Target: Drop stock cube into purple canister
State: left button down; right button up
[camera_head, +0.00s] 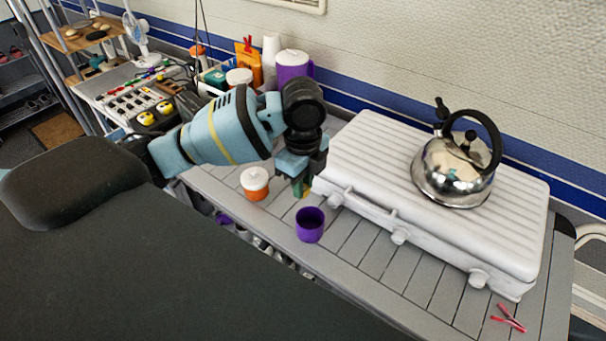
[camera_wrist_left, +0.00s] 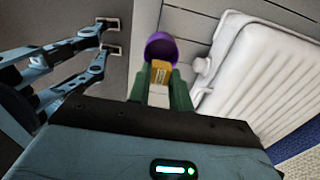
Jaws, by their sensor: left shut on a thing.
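The purple canister (camera_head: 310,230) stands open on the grey slatted table in the head view, in front of the white case. My left gripper (camera_head: 303,188) is above and just behind it. In the left wrist view, my left gripper (camera_wrist_left: 164,92) is shut on the yellowish stock cube (camera_wrist_left: 160,70) between its green fingers. The cube overlaps the near part of the purple canister (camera_wrist_left: 161,47) in that view; its height above the rim is hard to tell. My right gripper (camera_wrist_left: 108,37) shows at the left of the wrist view, its two fingers apart and empty.
A white ridged case (camera_head: 375,150) carries a shiny kettle (camera_head: 455,170) right of the canister. An orange jar with a white lid (camera_head: 256,186) stands to its left. A purple lidded jug (camera_head: 292,70) is at the back. Red clips (camera_head: 508,318) lie at the front right.

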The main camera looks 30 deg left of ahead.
pick_arm(q)
jog(key=shift+f, duration=1.65)
jog(key=c, duration=1.2)
grip_release()
jog(key=shift+r, duration=3.95)
